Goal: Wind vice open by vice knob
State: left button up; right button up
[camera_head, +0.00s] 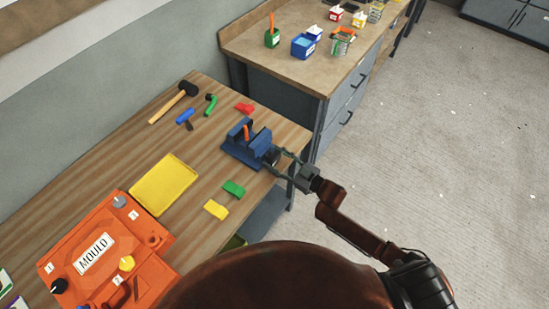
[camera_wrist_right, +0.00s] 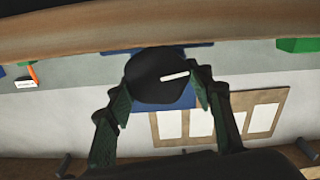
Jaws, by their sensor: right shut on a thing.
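The blue vice (camera_head: 246,145) stands near the right end of the wooden workbench, with an orange piece (camera_head: 247,132) between its jaws. The dark round vice knob (camera_head: 271,156) is on the vice's right side, facing the aisle. In the right wrist view the black knob (camera_wrist_right: 158,78) with a white mark fills the space between the fingers. My right gripper (camera_head: 279,158) is shut on the knob, with one finger on each side; it also shows in the wrist view (camera_wrist_right: 162,98). My left gripper is not in view.
Near the vice lie a red piece (camera_head: 244,107), a green block (camera_head: 234,188) and a yellow block (camera_head: 216,209). A yellow tray (camera_head: 164,184), an orange mould (camera_head: 140,235) and a mallet (camera_head: 174,102) lie farther left. A second bench (camera_head: 285,68) stands behind; open floor (camera_head: 440,140) lies right.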

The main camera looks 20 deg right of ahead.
jog(key=o, duration=1.2)
jog(key=v, duration=1.2)
jog(key=shift+s, duration=0.1)
